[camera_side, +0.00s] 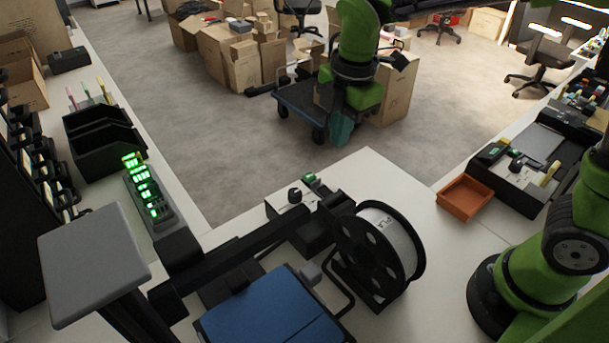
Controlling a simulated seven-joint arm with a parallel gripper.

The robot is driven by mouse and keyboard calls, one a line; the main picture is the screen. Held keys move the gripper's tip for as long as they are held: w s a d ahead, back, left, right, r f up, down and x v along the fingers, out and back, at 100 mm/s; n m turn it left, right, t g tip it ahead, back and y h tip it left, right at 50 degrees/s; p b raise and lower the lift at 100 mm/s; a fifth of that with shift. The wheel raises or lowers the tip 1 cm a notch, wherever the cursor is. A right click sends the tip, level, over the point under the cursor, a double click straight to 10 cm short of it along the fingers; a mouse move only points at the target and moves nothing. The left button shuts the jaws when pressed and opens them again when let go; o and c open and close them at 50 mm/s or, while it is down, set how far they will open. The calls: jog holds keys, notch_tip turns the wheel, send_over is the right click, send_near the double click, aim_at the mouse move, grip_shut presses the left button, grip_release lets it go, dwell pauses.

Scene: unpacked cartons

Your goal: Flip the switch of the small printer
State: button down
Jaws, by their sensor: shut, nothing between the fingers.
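A small printer with a blue bed (270,312) and black frame bars stands at the front of the white table. A spool (385,240) of white filament marked PLA stands on its right. A white-topped control box (290,202) with a black knob and a small green part is just behind the frame. I cannot tell which part is the switch. My gripper (342,128), teal at its tip, hangs under the green wrist at upper middle, beyond the table's far edge as seen here. It is shut and empty, apart from the printer.
An orange tray (465,194) sits on the right table beside another knobbed machine (515,168). A strip with green lights (147,190) and black bins (103,140) are at left. A blue cart (300,103) and cartons (232,55) stand on the floor. Bare table lies right of the spool.

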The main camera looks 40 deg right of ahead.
aim_at(323, 189)
jog(key=shift+w+a+r, duration=0.1)
jog(key=shift+w+r, duration=0.05)
jog(key=shift+w, duration=0.5)
jog(key=f, duration=0.4)
jog(key=w+f, duration=0.1)
jog(key=f, duration=0.8)
jog(key=shift+w, duration=0.25)
jog(key=shift+w+f, duration=0.1)
jog(key=shift+f, duration=0.35)
